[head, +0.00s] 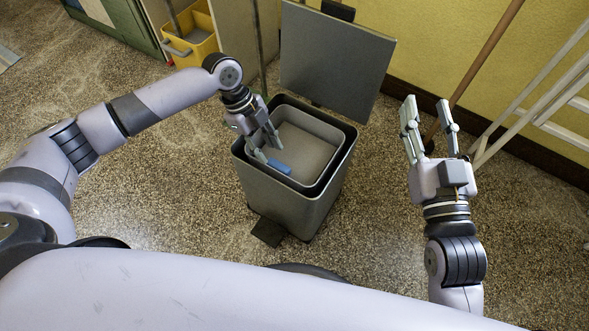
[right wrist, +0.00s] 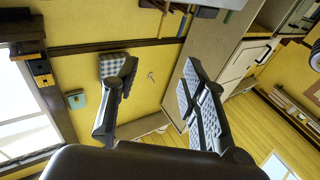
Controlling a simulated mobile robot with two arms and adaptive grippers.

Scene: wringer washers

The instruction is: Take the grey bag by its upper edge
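A grey square liner (head: 318,137), which looks like the grey bag, sits inside a dark grey pedal bin (head: 292,206). Its upper edge runs just inside the bin's rim. I cannot tell whether it is soft. My left gripper (head: 267,147) reaches down over the left side of the bin's mouth, at the liner's left edge. Its fingers look apart; whether they touch the liner is unclear. A small blue object (head: 279,167) lies by the fingertips. My right gripper (head: 428,108) is open and empty to the right of the bin; its spread fingers also show in the right wrist view (right wrist: 160,75).
The bin's square lid (head: 335,55) stands open behind it, and a pedal (head: 268,232) sticks out in front. A yellow bucket (head: 190,38) stands at the back left. A wooden pole (head: 488,50) and a white rack (head: 540,95) are at right. The speckled floor is otherwise clear.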

